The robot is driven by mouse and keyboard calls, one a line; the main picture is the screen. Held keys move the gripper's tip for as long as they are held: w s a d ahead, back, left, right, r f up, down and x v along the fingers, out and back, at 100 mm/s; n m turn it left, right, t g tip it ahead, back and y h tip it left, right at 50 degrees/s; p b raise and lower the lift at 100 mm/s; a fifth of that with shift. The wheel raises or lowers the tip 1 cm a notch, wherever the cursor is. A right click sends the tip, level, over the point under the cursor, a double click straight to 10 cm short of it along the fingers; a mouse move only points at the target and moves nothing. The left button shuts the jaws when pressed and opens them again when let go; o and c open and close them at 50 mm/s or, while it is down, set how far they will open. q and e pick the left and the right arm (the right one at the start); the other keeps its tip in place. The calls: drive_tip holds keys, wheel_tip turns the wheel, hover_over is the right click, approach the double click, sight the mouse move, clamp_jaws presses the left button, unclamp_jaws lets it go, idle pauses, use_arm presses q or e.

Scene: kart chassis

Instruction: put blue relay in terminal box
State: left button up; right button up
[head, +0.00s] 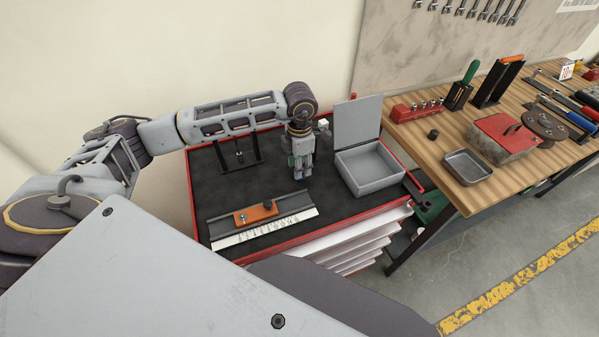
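The terminal box (369,187) is a grey box on the right side of the red tool cart's dark top. Its lid (357,121) stands raised at the back. My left gripper (302,175) points down over the cart top, just left of the box and apart from it. Its fingers are small in the picture, and I cannot tell whether they are open or shut. I cannot make out a blue relay; the area between the fingertips is too small to read. My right gripper is not in view.
A black stand (238,158) is at the back left of the cart (207,185). A rail with an orange block (256,214) and a marked white strip lies in front. A wooden workbench (447,150) with tools and a metal tray (467,167) stands at the right.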

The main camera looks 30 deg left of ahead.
use_arm(q)
drive_tip(key=shift+f, duration=1.55)
drive_tip(key=shift+c, duration=0.4)
drive_tip(key=c, duration=0.7)
drive_tip(key=shift+o, duration=0.2)
drive_tip(key=shift+r, duration=0.1)
wheel_tip(320, 180, up, 18)
drive_tip(key=b, duration=0.2)
